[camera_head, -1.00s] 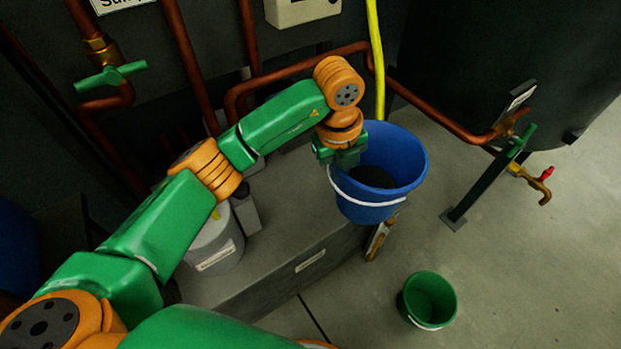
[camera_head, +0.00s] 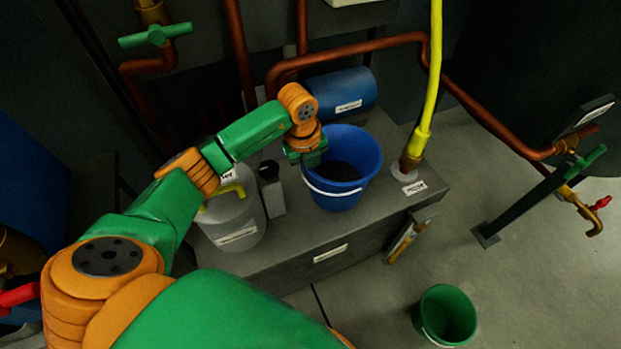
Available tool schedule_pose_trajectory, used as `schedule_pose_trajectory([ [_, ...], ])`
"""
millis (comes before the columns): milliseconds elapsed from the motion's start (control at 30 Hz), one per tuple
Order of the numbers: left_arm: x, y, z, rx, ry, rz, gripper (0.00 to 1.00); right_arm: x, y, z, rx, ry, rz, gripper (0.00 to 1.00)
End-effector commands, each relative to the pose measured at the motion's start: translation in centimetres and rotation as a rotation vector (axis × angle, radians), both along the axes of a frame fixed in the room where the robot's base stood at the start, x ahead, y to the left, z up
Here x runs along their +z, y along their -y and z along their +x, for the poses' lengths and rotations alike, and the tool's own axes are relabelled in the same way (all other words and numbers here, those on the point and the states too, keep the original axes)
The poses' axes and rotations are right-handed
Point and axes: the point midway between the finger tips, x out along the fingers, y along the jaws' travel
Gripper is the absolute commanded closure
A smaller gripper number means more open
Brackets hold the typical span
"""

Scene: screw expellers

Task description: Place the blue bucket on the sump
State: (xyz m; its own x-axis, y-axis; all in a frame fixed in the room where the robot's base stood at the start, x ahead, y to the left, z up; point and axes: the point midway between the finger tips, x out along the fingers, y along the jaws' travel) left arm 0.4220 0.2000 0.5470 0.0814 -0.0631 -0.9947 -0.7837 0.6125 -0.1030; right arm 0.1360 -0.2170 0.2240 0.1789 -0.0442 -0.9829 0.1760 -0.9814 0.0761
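The blue bucket (camera_head: 345,193), with dark contents and a white handle, is upright over the grey block (camera_head: 385,220), which has a small white label on its front and looks like the sump. I cannot tell whether the bucket's base touches the block's top. My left gripper (camera_head: 306,156) is at the bucket's left rim and looks shut on it; its fingertips are mostly hidden by the rim. My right gripper is not in view.
On the block are a grey canister (camera_head: 232,212), a small dark-capped container (camera_head: 271,188), a blue cylinder (camera_head: 340,92) and a yellow hose (camera_head: 427,110). Copper pipes (camera_head: 500,128) run behind and right. A green bucket (camera_head: 446,315) stands on the floor, which is otherwise fairly open at right.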

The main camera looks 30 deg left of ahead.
Motion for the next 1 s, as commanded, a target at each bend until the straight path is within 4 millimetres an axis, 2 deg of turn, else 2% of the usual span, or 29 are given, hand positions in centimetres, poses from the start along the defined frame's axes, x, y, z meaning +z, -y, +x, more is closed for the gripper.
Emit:
schedule_pose_trajectory([
  [33, -0.9, 0.0, 0.0, 0.000, 0.002, -0.002, 1.00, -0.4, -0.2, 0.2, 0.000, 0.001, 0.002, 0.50],
  [100, -1.3, 0.0, 0.1, 0.000, 0.003, -0.001, 1.00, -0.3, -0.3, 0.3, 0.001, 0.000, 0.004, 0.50],
  [267, -1.3, 0.1, 0.1, 0.000, 0.004, -0.001, 1.00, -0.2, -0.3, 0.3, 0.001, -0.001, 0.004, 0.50],
  [367, -1.3, 0.0, 0.0, 0.000, 0.001, 0.000, 0.77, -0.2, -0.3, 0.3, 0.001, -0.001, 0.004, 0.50],
  [400, -1.3, 0.0, 0.0, 0.000, 0.001, 0.000, 0.66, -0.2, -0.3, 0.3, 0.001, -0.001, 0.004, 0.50],
  [700, -1.1, 0.0, 0.0, 0.000, 0.001, 0.000, 0.66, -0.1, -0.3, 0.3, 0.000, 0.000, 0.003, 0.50],
  [767, -0.4, 0.0, 0.0, 0.000, 0.004, 0.000, 0.66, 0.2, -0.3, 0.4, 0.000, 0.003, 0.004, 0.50],
  [833, 1.3, -0.1, 0.0, 0.000, 0.005, 0.001, 0.66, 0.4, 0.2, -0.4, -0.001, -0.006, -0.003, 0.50],
  [1000, 6.3, -0.4, -0.4, -0.001, 0.006, 0.000, 0.66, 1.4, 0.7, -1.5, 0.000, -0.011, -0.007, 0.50],
])
